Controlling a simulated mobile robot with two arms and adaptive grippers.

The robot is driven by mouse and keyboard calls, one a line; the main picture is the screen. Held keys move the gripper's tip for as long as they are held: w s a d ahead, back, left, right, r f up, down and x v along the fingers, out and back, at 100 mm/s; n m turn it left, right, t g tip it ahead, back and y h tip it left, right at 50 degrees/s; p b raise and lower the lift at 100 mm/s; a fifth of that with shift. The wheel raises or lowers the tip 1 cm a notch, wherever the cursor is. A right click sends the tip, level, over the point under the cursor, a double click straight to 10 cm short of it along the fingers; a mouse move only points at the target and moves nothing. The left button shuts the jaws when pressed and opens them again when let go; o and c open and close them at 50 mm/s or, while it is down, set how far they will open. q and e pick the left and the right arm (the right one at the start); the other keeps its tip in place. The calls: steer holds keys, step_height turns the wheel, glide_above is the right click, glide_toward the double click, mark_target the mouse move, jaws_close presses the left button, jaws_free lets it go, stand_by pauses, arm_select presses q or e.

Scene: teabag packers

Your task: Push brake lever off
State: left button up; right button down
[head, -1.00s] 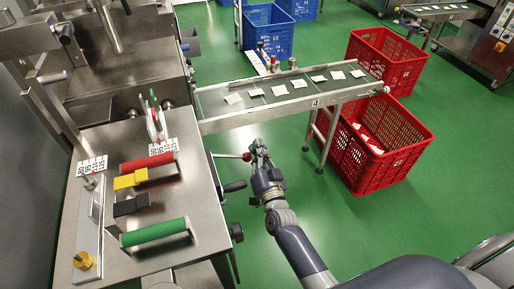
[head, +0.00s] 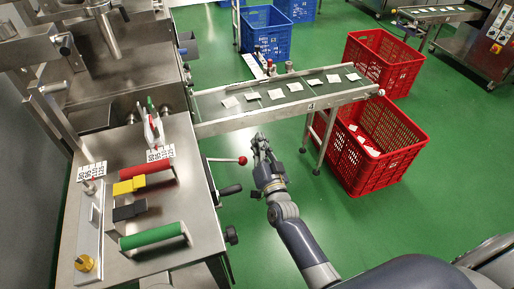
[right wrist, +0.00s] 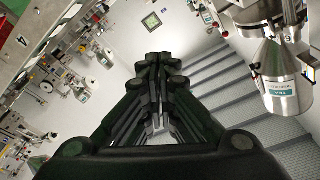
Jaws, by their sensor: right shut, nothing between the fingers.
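The lever with the red ball knob (head: 242,160), likely the brake lever, sticks out to the right from the side of the steel machine (head: 165,225). Its rod looks about level. My right gripper (head: 262,140) is just right of the knob, with a small gap between them in the head view. Its fingers are shut and empty; in the right wrist view (right wrist: 160,62) they come together. The lever cannot be made out in the right wrist view. My left gripper is not in view.
A black crank handle (head: 231,190) sits below the lever. A conveyor (head: 215,124) with several teabags runs behind my gripper. A red crate (head: 400,160) stands to the right. The green floor (head: 330,225) between is free.

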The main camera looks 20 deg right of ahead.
steer(key=s+a+f, duration=0.1)
steer(key=s, duration=0.9)
steer(key=shift+f+b, duration=0.3)
steer(key=shift+b, duration=0.1)
steer(key=s+a+f+n+g+y, duration=0.1)
steer(key=s+f+n+g, duration=0.3)
steer(key=f, duration=0.7)
steer(key=s+a+f+g+y, duration=0.1)
steer(key=s+f+g, duration=0.2)
steer(key=s+f, duration=0.55)
steer(key=s+a+f+n+g+y, duration=0.1)
steer(key=s+f+n+g, duration=0.15)
steer(key=f, duration=1.15)
steer(key=s+d+f+n+g, duration=0.1)
steer(key=s+d+f+g, duration=0.1)
steer(key=s, duration=0.7)
steer(key=s+d+f+n+g+h, duration=0.1)
steer(key=s+d+f+g, duration=0.1)
steer(key=s+f+g, duration=0.2)
steer(key=s+d+f+n+g, duration=0.1)
steer(key=s+d+f+g, duration=0.1)
steer(key=s+f, duration=0.6)
steer(key=s+g, duration=0.1)
steer(key=s, duration=0.6)
steer(key=shift+d+f+h, duration=0.25)
steer(key=shift+h, duration=0.05)
